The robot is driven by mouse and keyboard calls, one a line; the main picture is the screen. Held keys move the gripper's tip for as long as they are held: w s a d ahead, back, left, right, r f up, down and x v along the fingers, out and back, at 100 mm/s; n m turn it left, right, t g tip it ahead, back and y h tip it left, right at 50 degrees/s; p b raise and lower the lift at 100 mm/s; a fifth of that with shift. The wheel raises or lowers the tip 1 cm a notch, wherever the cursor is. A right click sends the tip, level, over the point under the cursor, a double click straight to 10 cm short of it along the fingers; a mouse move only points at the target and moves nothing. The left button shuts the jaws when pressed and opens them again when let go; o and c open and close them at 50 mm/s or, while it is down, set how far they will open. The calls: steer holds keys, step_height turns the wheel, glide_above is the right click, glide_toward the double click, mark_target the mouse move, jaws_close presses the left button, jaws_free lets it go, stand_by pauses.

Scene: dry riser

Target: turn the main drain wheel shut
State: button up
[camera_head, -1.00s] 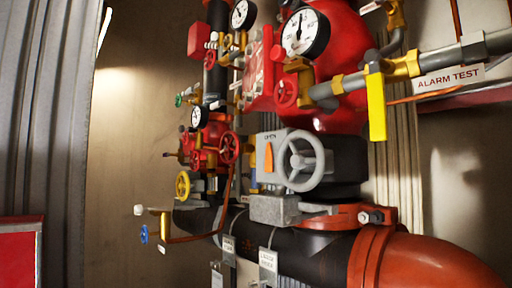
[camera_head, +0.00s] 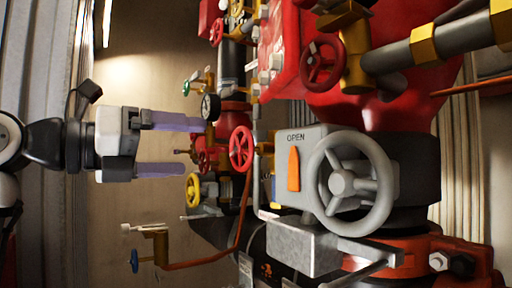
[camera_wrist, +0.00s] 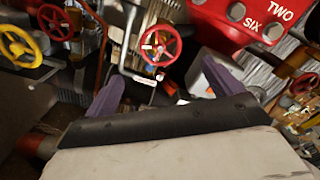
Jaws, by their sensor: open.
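No readable label tells which wheel is the main drain wheel. In the head view I see a red handwheel (camera_head: 241,149) at the centre, a yellow handwheel (camera_head: 192,190) below it to the left, and a large grey handwheel (camera_head: 349,183) on a box marked OPEN at the right. My gripper (camera_head: 194,147) is open and empty, its purple fingers pointing right toward the red wheel with a gap in the picture. In the wrist view a red wheel (camera_wrist: 160,46) lies beyond and between the fingers (camera_wrist: 164,88), and a yellow wheel (camera_wrist: 20,46) is at the upper left.
A red upper wheel (camera_head: 322,63), a gauge (camera_head: 210,107), a green handle (camera_head: 186,88) and a blue handle (camera_head: 135,261) crowd the riser. An orange-brown thin pipe (camera_head: 222,252) runs below. The wall (camera_head: 140,200) beneath my gripper looks mostly bare.

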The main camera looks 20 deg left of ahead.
mark_target(237, 149)
steer(key=p+x, duration=0.3)
steer(key=x, duration=0.8)
steer(key=shift+d+r, duration=0.1)
steer(key=shift+d, duration=0.05)
steer(key=shift+w+d+p, duration=0.3)
steer(key=shift+w+d, duration=0.1)
steer(key=shift+w, duration=0.15)
steer(key=c, duration=1)
